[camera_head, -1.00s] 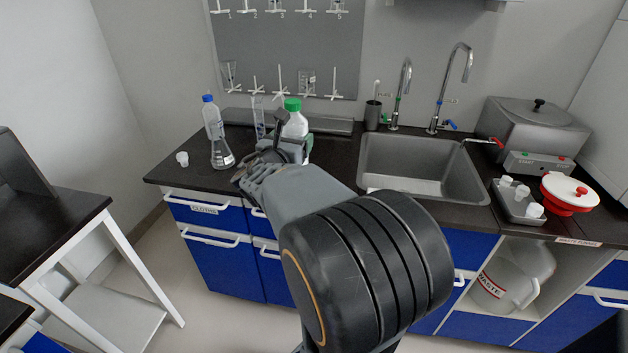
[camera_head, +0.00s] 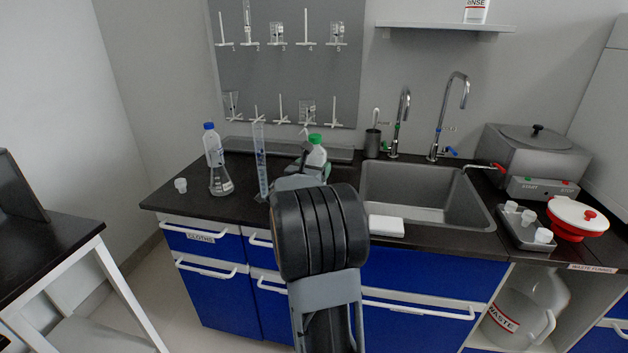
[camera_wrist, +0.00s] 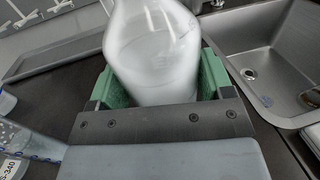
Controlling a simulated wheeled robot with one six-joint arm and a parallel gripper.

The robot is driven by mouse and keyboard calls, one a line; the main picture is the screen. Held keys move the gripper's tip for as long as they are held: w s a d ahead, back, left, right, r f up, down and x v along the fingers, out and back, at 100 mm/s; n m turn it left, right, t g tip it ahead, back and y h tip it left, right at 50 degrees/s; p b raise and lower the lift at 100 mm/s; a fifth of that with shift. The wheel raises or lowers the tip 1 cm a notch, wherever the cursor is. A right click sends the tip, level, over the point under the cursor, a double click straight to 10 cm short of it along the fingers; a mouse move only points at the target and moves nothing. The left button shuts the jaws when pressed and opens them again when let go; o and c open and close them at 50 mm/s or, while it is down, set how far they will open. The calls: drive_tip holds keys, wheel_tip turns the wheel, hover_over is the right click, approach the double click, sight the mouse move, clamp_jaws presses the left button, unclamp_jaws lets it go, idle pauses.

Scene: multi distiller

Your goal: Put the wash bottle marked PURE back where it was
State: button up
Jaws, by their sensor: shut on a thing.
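A white wash bottle with a green cap (camera_head: 317,155) is at the counter's back, left of the sink. No marking on it can be read from here. My gripper (camera_head: 312,169) is around its body, partly hidden behind my wrist. In the wrist view the translucent white bottle (camera_wrist: 155,50) sits between the green finger pads of my gripper (camera_wrist: 158,84), which is shut on it. The bottle looks about upright. Its base is hidden, so I cannot tell whether it touches the counter. A second bottle, marked RINSE (camera_head: 476,11), stands on the wall shelf (camera_head: 440,27).
Left of my gripper stand a tall measuring cylinder (camera_head: 261,165), a conical flask (camera_head: 220,181), a blue-capped bottle (camera_head: 212,142) and a small white cup (camera_head: 180,185). The sink (camera_head: 425,195) is to the right, with a white pad (camera_head: 386,226) at its front edge. A peg board (camera_head: 290,65) hangs behind.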

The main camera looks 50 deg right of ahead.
drive_tip(key=shift+w+d+f, duration=0.2)
drive_tip(key=shift+d+f, duration=0.05)
drive_tip(key=shift+f, duration=0.1)
drive_tip(key=shift+f+b, duration=0.35)
drive_tip(key=shift+f, duration=1.25)
drive_tip(key=shift+f, duration=0.15)
drive_tip(key=o, duration=0.7)
